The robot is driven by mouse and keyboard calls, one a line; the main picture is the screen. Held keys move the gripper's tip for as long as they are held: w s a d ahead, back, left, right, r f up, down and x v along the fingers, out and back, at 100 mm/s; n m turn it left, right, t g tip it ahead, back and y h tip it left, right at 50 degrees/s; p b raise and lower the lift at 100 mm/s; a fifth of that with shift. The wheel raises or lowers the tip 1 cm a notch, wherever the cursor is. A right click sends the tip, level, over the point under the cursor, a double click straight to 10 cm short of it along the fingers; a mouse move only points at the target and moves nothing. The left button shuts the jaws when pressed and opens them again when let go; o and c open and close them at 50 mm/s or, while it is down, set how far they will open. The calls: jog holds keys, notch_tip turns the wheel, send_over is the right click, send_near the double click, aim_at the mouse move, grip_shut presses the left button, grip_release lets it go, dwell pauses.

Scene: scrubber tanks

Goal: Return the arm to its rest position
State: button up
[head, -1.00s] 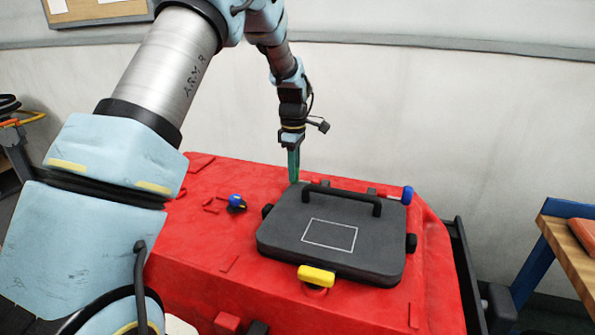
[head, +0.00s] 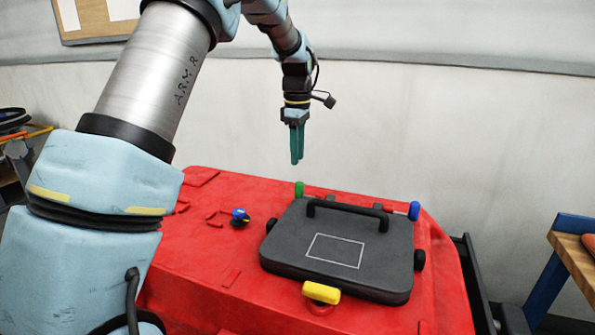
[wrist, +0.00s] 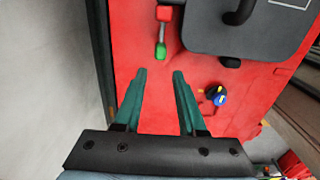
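My gripper (head: 297,146) hangs fingers-down above the back of the red tank body (head: 205,255), clear of everything. In the wrist view its two teal fingers (wrist: 158,80) stand apart with nothing between them. The black lid (head: 290,259) with its black handle lies flat on the tank. A green-tipped latch (wrist: 160,50) shows ahead of the fingers in the wrist view; its green end (head: 299,189) stands up at the lid's back left in the head view.
A yellow latch (head: 321,292) is at the lid's front and a blue-tipped one (head: 414,211) at its back right. A blue knob (head: 239,215) sits left of the lid. A wooden-topped bench (head: 576,262) stands at the right. The wall is behind; the air around my gripper is free.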

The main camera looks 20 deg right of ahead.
jog(key=shift+r, duration=0.6)
jog(key=s+a+f+m, duration=0.1)
jog(key=a+m, duration=0.1)
jog(key=a, duration=0.6)
jog(key=s+a+f+m, duration=0.1)
jog(key=s+a+m, duration=0.1)
jog(key=a, duration=0.7)
jog(key=s+a+f+m, duration=0.1)
jog(key=s+a+m, duration=0.1)
jog(key=s+a, duration=0.3)
jog(key=s+a+f+m+t, duration=0.1)
jog(key=s+a+f+m, duration=0.1)
jog(key=s+a, duration=0.2)
jog(key=s+a+f+m, duration=0.1)
jog(key=s+a+m, duration=0.2)
jog(key=s+a, duration=0.2)
jog(key=shift+s+a+f+t, duration=0.3)
jog(key=shift+s+a, duration=0.05)
jog(key=shift+a, duration=0.35)
jog(key=shift+o, duration=0.4)
